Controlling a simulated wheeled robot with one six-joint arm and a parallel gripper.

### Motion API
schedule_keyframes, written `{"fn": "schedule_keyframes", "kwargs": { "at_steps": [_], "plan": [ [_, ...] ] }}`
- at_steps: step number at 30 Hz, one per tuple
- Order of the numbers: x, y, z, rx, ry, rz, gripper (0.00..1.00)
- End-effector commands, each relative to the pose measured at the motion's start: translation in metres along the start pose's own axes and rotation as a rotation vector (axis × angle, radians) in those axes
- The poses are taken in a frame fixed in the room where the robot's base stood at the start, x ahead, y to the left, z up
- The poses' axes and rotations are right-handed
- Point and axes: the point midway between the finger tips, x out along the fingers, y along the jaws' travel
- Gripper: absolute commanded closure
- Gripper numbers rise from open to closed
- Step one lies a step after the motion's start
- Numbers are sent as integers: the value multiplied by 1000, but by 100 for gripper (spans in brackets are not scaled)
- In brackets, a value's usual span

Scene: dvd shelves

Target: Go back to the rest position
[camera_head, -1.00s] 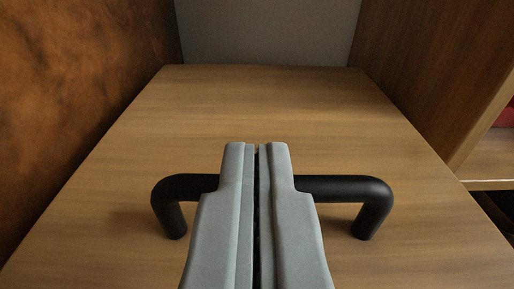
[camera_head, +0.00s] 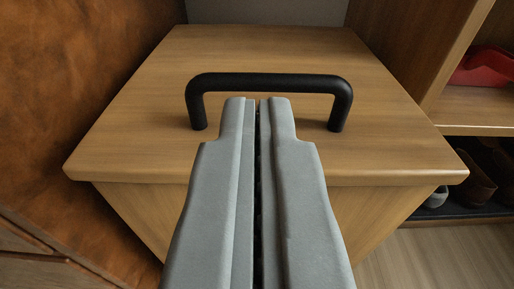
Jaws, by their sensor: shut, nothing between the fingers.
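My gripper (camera_head: 257,101) is in the lower middle of the view, its two grey fingers side by side with only a thin dark gap. It is shut and holds nothing. A black bar handle (camera_head: 268,83) stands on the top of a wooden box (camera_head: 270,48), just beyond the fingertips in the picture. The fingers cover part of the box's top and front. I cannot tell the exact distance between fingertips and handle.
A brown, mottled surface (camera_head: 80,90) rises close on the left. On the right is a wooden shelf (camera_head: 475,105) with a red object (camera_head: 482,66) and dark shoes (camera_head: 478,180) below. Wooden floor (camera_head: 430,255) shows at the lower right.

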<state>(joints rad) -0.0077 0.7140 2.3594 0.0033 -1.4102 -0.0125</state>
Motion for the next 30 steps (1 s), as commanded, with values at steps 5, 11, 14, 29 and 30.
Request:
{"fn": "schedule_keyframes", "kwargs": {
  "at_steps": [5, 11, 14, 29, 30],
  "plan": [
    [-20, 0, 15, 0, 0, 0, 100],
    [-30, 0, 22, 0, 1, 0, 100],
    [-31, 0, 21, 0, 2, 0, 100],
    [-20, 2, -93, 2, 16, 1, 100],
    [-20, 2, -105, 3, 16, 1, 100]
  ]
}}
